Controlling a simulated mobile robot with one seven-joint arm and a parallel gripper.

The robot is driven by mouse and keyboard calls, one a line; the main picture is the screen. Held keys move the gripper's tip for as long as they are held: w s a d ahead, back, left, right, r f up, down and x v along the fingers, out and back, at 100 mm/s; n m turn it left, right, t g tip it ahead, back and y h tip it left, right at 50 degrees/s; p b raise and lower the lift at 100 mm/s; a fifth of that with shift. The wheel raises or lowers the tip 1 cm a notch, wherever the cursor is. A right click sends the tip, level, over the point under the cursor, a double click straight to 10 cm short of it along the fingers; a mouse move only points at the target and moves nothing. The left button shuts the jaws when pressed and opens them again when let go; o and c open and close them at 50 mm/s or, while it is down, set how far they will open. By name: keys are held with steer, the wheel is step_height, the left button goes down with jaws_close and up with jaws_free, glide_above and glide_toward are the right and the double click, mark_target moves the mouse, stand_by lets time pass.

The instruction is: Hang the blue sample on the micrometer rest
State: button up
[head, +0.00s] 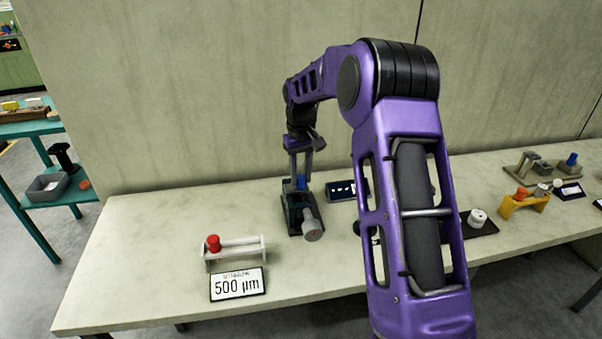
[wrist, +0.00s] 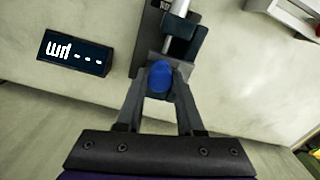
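The blue sample (head: 301,182) is at the back end of the dark micrometer stand (head: 291,212). It also shows in the wrist view (wrist: 160,79), between the two fingers of my gripper (wrist: 162,82). The fingers close in on both sides of it and seem to hold it. In the head view my gripper (head: 300,176) points down over the back of the stand. A grey plate of the stand (wrist: 153,62) lies right beside the sample in the wrist view. I cannot tell whether the sample bears on the rest, as its underside is hidden.
A display (head: 347,190) stands right of the stand. A white rack (head: 240,252) with a red sample (head: 213,243) and a "500 µm" sign (head: 237,284) are front left. A yellow rack (head: 523,207) and white spool (head: 477,217) are right. My arm hides the bench middle.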

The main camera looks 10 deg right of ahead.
steer(key=o, duration=0.5)
steer(key=shift+c, duration=0.2)
steer(key=shift+r, duration=0.15)
step_height(320, 180, up, 17)
steer(key=p, duration=0.2)
steer(key=shift+r, duration=0.1)
